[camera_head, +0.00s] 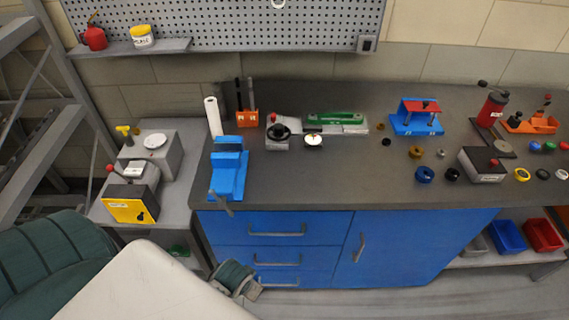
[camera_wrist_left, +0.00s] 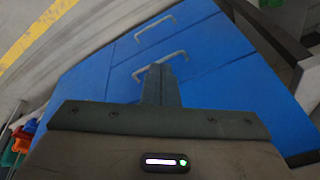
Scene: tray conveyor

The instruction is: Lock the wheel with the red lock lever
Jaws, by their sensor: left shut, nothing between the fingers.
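A black handwheel (camera_head: 279,132) sits on a small grey unit on the dark worktop, left of the middle of the head view. A small red part (camera_head: 272,117), which looks like the lock lever, stands at its upper left edge. Its exact angle is too small to tell. My left gripper shows in the left wrist view (camera_wrist_left: 160,72), shut and empty, with the blue cabinet front and its drawer handles beyond it. It is away from the wheel. My right gripper is in neither view.
A blue vise (camera_head: 228,170) stands left of the wheel. A rail with a green part (camera_head: 335,119) and a white dial (camera_head: 313,140) lie to its right. A blue press (camera_head: 416,117) is further right. The worktop in front of the wheel is clear.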

